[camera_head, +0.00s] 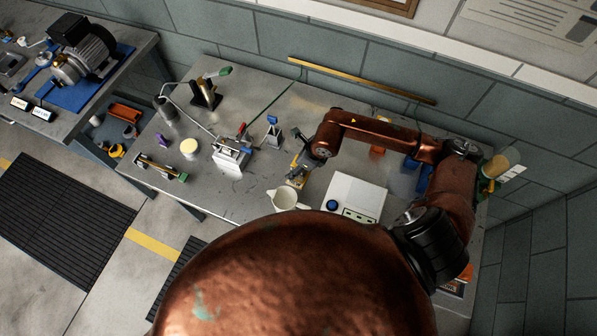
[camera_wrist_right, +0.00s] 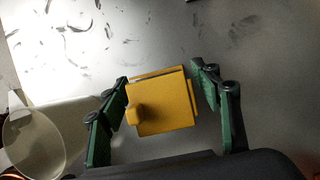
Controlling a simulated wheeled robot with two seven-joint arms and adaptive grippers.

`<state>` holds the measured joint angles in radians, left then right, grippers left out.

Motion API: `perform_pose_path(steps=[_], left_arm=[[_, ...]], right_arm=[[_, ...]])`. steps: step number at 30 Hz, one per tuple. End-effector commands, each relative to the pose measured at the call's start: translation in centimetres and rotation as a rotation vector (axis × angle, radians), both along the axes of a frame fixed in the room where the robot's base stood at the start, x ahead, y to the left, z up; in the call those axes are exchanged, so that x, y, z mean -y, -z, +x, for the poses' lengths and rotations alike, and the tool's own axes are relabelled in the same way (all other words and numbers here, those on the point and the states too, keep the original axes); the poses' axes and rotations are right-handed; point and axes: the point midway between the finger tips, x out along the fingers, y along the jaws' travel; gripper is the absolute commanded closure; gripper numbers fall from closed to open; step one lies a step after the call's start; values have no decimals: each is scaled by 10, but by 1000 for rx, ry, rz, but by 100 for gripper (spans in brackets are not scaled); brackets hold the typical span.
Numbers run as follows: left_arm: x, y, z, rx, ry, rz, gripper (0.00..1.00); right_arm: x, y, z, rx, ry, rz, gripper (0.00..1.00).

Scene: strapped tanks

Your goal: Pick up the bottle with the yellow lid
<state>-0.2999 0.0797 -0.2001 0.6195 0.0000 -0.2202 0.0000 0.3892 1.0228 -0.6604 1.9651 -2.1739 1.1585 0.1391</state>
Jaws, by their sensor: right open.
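A square yellow thing (camera_wrist_right: 163,102) with a small round yellow knob on its left side lies between the fingers of my right gripper (camera_wrist_right: 166,112) in the right wrist view. I see it from above and cannot tell whether it is the bottle's lid; anything beneath it is hidden. The fingers are open on either side, with gaps to it. In the head view my right gripper (camera_head: 299,169) points down over a small tan-yellow patch (camera_head: 297,183) on the bench, partly covered by the fingers. My left gripper is not in view.
A white pitcher (camera_head: 284,198) stands close to the right gripper and also shows in the wrist view (camera_wrist_right: 38,142). A white scale (camera_head: 354,197) sits to the right.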

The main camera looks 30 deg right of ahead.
Motion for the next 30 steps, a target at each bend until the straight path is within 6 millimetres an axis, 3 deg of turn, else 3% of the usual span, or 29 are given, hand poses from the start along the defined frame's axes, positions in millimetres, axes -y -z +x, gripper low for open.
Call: perform_pose_path(steps=[4,12,30], left_arm=[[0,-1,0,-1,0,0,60],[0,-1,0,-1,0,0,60],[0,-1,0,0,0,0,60]], right_arm=[[-5,13,4,0,-1,2,42],[-5,15,5,1,-2,1,43],[-5,14,5,1,-1,2,85]])
